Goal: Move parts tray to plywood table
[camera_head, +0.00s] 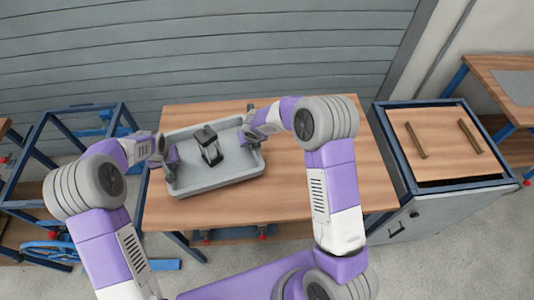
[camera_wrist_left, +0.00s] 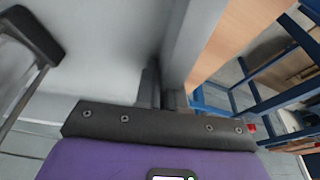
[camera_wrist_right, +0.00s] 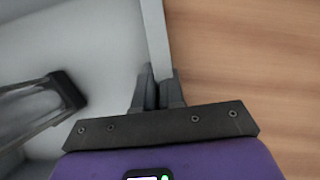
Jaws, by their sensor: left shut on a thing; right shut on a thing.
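The grey parts tray (camera_head: 215,182) is at the left part of the wooden table (camera_head: 290,208) in the head view. A dark and clear object (camera_head: 208,145) stands inside it. My left gripper (camera_head: 170,162) is shut on the tray's left wall, which also shows in the left wrist view (camera_wrist_left: 190,45). My right gripper (camera_head: 250,136) is shut on the tray's right wall, which also shows in the right wrist view (camera_wrist_right: 155,40). The tray looks level. I cannot tell whether its base touches the table.
A cabinet (camera_head: 440,160) with a wooden top and two brass-coloured bars stands to the right. Blue metal frames (camera_head: 75,135) stand to the left. Another wooden table (camera_head: 500,80) is at the far right. The table's right half is largely clear under my right arm.

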